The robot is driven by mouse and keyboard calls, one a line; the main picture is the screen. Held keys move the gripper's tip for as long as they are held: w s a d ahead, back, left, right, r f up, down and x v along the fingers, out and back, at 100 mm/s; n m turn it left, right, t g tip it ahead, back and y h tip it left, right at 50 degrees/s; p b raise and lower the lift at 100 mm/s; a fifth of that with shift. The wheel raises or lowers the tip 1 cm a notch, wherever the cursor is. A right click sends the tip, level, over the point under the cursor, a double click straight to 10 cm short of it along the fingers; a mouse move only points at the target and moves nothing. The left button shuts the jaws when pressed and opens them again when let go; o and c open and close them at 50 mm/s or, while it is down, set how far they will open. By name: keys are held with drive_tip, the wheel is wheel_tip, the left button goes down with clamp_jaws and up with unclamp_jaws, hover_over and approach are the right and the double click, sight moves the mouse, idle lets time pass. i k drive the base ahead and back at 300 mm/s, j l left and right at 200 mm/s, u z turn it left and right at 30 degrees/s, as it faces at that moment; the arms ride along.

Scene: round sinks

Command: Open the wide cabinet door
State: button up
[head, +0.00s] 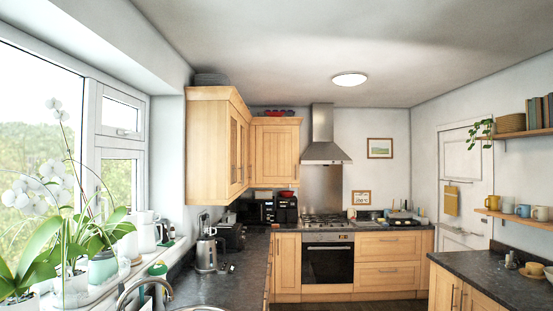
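Several wooden cabinet doors are in the head view, and I cannot tell which one is the wide door. A wall cabinet (207,150) on the left has doors with upright handles, seen at a steep angle. A wall cabinet door (277,153) in the far corner faces me and looks shut. A narrow base cabinet door (287,262) stands left of the oven. A base cabinet (444,290) at the lower right has upright handles and is cut off by the frame. All these doors look shut. My gripper is not in view.
The oven (328,262) sits under the hob and extractor hood (325,150). Wide wooden drawers (390,247) are right of it. A kettle (206,254) stands on the left dark worktop; a tap (140,287) and orchids are near the window. Floor shows between the counters.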

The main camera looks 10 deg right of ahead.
sight(278, 153)
drive_tip(key=i+z, duration=0.25)
drive_tip(key=i, duration=6.05)
